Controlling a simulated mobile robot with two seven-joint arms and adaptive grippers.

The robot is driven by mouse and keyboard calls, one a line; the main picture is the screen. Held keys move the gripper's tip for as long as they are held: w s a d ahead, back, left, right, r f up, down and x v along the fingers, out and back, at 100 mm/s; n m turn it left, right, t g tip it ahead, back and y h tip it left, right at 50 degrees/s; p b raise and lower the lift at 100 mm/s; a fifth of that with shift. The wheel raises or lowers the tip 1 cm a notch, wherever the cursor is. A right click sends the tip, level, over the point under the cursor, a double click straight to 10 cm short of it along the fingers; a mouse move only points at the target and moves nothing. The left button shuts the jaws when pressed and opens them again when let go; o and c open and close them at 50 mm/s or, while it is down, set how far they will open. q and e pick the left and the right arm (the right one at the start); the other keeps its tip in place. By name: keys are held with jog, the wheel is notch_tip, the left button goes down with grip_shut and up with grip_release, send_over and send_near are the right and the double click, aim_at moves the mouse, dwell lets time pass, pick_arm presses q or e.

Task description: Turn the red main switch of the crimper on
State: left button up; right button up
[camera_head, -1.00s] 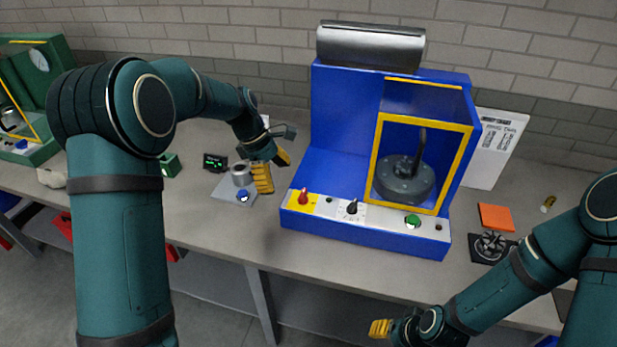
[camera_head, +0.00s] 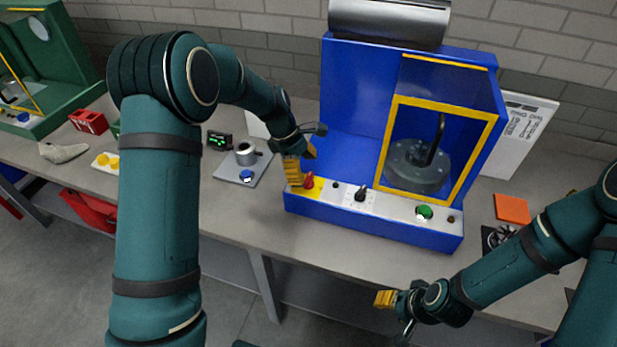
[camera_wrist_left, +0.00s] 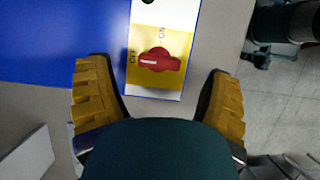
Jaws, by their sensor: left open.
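The crimper (camera_head: 345,120) is a blue machine on the bench. Its red main switch (camera_head: 309,181) is on a yellow plate at the left end of the front panel. In the left wrist view the red switch (camera_wrist_left: 160,60) has its white line pointing left at the OFF label; ON is printed above it. My left gripper (camera_head: 300,163) is open at the switch in the head view. In the left wrist view its two yellow fingers stand on either side of the switch, apart from it. My right gripper (camera_head: 386,299) is in front of the bench, its opening unclear.
The panel also has a black knob (camera_head: 361,194) and a green button (camera_head: 424,212). A yellow-framed guard (camera_head: 391,142) stands behind them. Left of the crimper are a grey plate with a metal cup (camera_head: 245,153) and a small display (camera_head: 220,140). An orange square (camera_head: 512,209) lies right.

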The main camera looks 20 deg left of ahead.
aim_at(308, 177)
pick_arm(q)
jog(key=shift+x, duration=1.55)
jog(key=c, duration=1.2)
